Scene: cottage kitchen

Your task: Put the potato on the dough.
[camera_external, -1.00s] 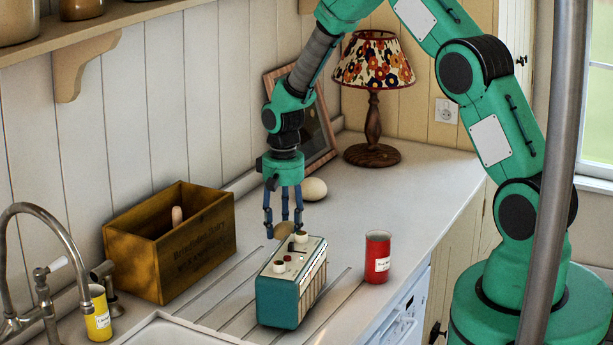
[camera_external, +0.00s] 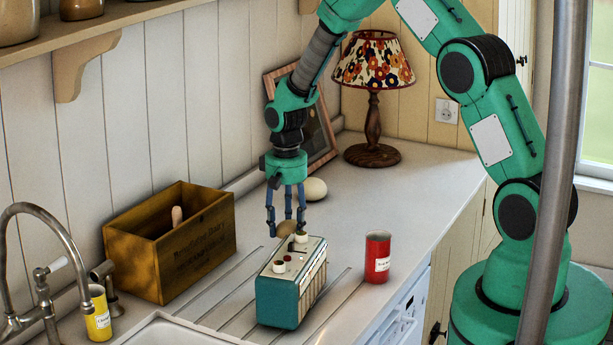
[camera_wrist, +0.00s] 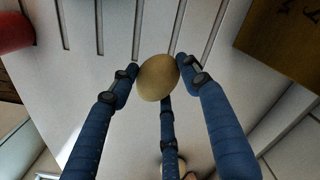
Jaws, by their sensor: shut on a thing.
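The potato (camera_wrist: 158,78) is a tan oval held between the blue fingers of my gripper (camera_wrist: 157,76) in the wrist view. In the external view my gripper (camera_external: 286,226) points down with the potato (camera_external: 284,230) at its fingertips, partly hidden behind the radio. The height of the potato above the counter is hard to tell. The dough (camera_external: 314,189) is a pale rounded lump on the counter, behind and to the right of my gripper, apart from the potato. A pale shape at the bottom of the wrist view, partly behind a finger, may be the dough.
A teal and cream radio (camera_external: 290,285) stands just in front of my gripper. A red can (camera_external: 377,258) is to the right and a wooden crate (camera_external: 170,245) to the left. A lamp (camera_external: 373,135) and a leaning picture frame (camera_external: 317,140) stand behind. Counter right of the dough is clear.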

